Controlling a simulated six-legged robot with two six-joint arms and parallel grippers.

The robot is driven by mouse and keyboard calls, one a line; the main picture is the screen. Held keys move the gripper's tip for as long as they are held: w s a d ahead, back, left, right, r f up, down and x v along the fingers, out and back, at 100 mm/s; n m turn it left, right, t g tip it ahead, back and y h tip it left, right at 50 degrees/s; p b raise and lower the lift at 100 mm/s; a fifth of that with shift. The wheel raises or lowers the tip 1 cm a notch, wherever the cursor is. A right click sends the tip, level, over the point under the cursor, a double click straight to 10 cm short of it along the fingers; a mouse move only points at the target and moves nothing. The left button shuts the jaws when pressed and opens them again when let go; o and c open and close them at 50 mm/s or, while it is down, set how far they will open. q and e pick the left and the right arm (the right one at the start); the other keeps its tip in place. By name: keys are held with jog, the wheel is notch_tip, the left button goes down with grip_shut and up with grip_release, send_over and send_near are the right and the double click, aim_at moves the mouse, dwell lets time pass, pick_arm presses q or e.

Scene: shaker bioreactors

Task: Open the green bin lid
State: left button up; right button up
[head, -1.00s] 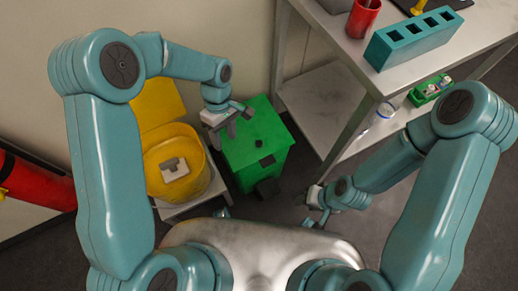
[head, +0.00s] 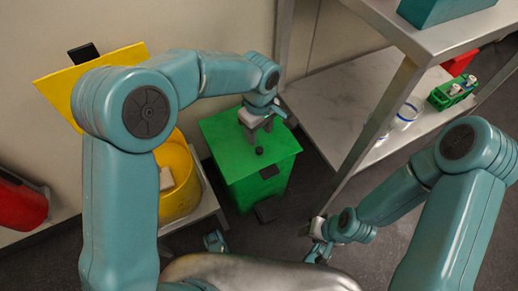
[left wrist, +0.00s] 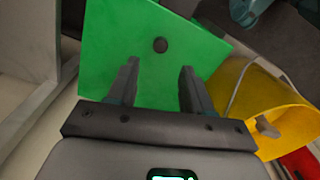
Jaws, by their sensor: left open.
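The green bin (head: 255,190) stands on the floor with its flat green lid (head: 225,150) shut. A small dark round knob (head: 259,151) sits on the lid, and a black pedal (head: 267,210) is low at its front. My left gripper (head: 259,134) is open and empty above the lid, just behind the knob. In the left wrist view the knob (left wrist: 160,45) shows beyond and between the two spread fingertips (left wrist: 158,68), apart from them. My right gripper (head: 316,248) hangs low to the right of the bin; its jaws are too small to tell.
A steel table (head: 440,50) with a lower shelf (head: 330,105) is to the right, holding a green rack (head: 452,92). A red cylinder (head: 20,195) is at far left.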

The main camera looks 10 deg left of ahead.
aim_at(259, 149)
pick_arm(q)
notch_tip(259, 149, down, 8)
jog(key=shift+r+b, duration=0.1)
jog(key=shift+b, duration=1.05)
grip_shut()
